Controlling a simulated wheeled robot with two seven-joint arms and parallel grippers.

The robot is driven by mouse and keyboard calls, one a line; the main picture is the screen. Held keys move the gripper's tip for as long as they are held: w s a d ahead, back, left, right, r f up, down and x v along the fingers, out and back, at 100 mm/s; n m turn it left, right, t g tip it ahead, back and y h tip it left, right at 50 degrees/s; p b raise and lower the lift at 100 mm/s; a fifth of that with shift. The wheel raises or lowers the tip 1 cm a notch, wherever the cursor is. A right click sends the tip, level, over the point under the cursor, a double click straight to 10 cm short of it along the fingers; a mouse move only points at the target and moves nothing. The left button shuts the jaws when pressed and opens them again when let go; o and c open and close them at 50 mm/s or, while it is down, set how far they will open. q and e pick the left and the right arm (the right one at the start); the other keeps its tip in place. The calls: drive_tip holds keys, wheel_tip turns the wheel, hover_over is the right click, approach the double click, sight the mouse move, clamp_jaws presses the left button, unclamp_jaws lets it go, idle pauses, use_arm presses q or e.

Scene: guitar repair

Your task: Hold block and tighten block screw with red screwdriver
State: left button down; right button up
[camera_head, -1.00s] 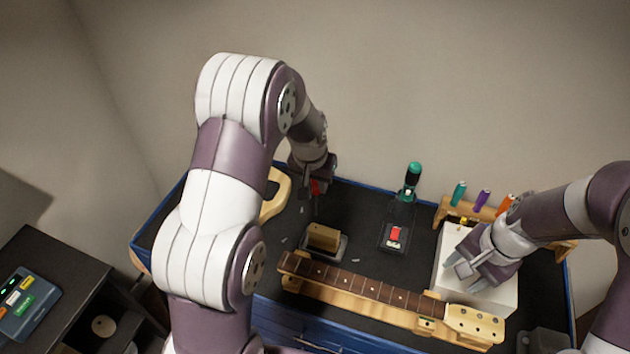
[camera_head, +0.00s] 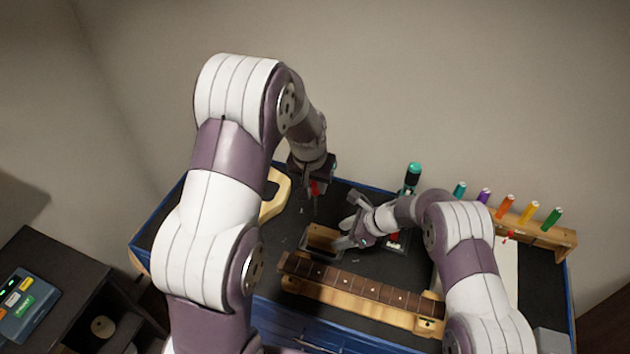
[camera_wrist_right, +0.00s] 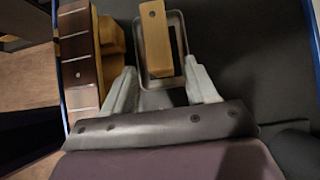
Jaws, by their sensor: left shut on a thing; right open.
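The wooden block (camera_head: 322,234) sits in a small grey tray on the dark bench top. In the right wrist view the block (camera_wrist_right: 160,38) and the tray's rim (camera_wrist_right: 183,45) lie ahead between my fingers. A dark hole shows at the block's far end. My right gripper (camera_head: 346,221) is open at the block's right side, its fingers spread around the near end of the tray. My left gripper (camera_head: 313,180) is shut on the red screwdriver (camera_head: 315,188), above and behind the block. The screwdriver points down, its tip apart from the block.
A guitar neck (camera_head: 350,288) lies in front of the block. A green-handled tool (camera_head: 412,174) stands behind my right arm. A wooden rack (camera_head: 560,237) with several coloured handles is at the right. A pale curved wooden part (camera_head: 275,197) lies at the left.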

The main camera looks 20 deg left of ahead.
sight(339, 236)
drive_tip(key=shift+x, duration=1.9)
clamp_jaws()
use_arm(q)
drive_tip(key=shift+f, duration=0.15)
drive_tip(key=shift+f, duration=0.35)
drive_tip(key=shift+f, duration=0.1)
drive_tip(key=shift+s+x, duration=0.25)
drive_tip(key=shift+x, duration=0.85)
